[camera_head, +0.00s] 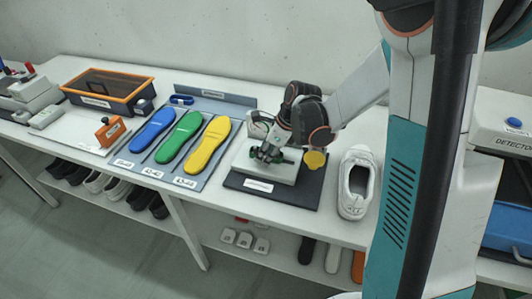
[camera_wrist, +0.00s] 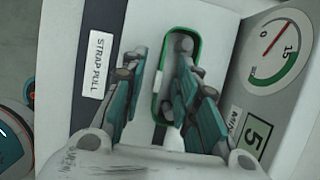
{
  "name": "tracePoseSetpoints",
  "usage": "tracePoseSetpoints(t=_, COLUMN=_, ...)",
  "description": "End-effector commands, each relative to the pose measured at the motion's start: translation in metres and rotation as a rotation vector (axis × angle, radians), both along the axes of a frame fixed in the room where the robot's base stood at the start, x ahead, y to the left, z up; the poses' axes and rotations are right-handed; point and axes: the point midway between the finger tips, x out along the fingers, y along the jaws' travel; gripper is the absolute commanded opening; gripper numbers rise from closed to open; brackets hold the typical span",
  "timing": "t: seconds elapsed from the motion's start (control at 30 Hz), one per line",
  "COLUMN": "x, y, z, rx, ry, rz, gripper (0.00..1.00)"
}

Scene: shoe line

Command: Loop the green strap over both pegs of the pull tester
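The pull tester (camera_head: 268,165) is a pale block on a dark base, partly hidden by my gripper in the head view. In the wrist view its pale face (camera_wrist: 225,80) carries a "STRAP PULL" label and a round dial (camera_wrist: 274,52). The green strap (camera_wrist: 164,62) shows as a narrow upright loop against the tester, its right side and lower end partly covered by my right finger. My gripper (camera_wrist: 161,50) is open, its fingers apart, with the strap's left side between them. It also shows low over the tester in the head view (camera_head: 266,153). I cannot clearly make out the pegs or whether the loop encloses them.
Blue, green and yellow insoles (camera_head: 207,145) lie on a grey board left of the tester. A white shoe (camera_head: 356,183) stands close on its right. An orange-rimmed bin (camera_head: 107,90) is at the back left. A detector (camera_head: 505,125) stands at far right.

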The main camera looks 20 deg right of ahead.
Motion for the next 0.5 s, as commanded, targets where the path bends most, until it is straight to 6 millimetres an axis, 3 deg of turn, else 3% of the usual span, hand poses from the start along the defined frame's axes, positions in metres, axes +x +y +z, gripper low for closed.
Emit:
tracePoseSetpoints(t=0.17, x=-0.004, y=-0.005, z=0.015, rx=0.0, ry=0.001, rz=-0.002, gripper=0.28)
tracePoseSetpoints(t=0.5, x=-0.018, y=-0.025, z=0.072, rx=0.0, ry=0.0, rz=-0.003, gripper=0.28)
